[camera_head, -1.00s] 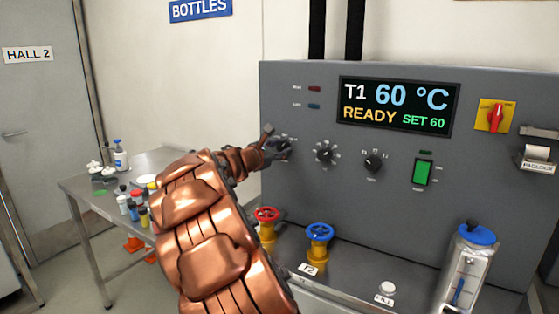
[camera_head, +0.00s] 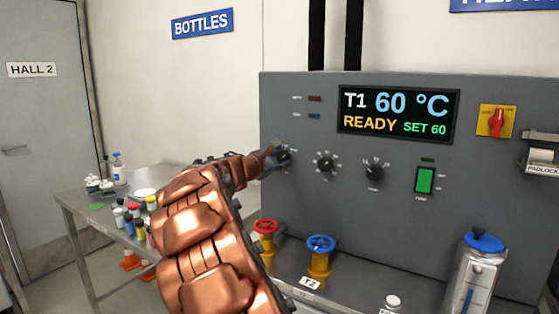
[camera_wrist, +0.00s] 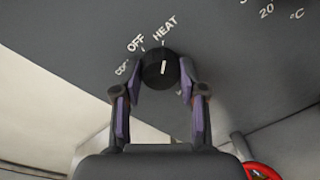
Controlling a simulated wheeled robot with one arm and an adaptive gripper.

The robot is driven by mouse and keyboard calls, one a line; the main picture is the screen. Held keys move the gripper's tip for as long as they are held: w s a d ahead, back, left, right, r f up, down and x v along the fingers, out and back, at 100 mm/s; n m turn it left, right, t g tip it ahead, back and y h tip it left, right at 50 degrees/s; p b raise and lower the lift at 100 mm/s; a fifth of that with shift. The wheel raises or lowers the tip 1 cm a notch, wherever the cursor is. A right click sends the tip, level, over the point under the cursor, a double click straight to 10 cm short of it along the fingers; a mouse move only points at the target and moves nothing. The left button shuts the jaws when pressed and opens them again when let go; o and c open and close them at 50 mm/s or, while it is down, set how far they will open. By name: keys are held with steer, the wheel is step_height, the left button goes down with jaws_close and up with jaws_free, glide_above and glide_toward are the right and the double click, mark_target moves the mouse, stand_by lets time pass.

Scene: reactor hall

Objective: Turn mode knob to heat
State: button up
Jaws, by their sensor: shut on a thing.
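The mode knob (camera_wrist: 155,60) is black and round with a white line on its face. It sits on the grey panel, with OFF and HEAT printed above it and a partly hidden label at the left. The white line stands nearly upright in the wrist view, roughly in line with the HEAT mark; I cannot tell its exact setting. My gripper (camera_wrist: 163,72) is shut on the knob, one fingertip on each side. In the head view, the knob (camera_head: 285,157) is the leftmost of three, partly hidden by my gripper (camera_head: 274,154).
Two more knobs (camera_head: 325,162) (camera_head: 374,171) and a green switch (camera_head: 424,180) are to the right. The display (camera_head: 398,112) reads T1 60 °C, READY, SET 60. Red (camera_head: 266,227) and blue (camera_head: 320,243) valves stand below. A table with bottles (camera_head: 75,203) is at the left.

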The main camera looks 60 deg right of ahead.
steer(key=o, duration=1.1)
steer(key=shift+o, duration=0.2)
steer(key=a, duration=1.2)
steer(key=shift+r, duration=0.35)
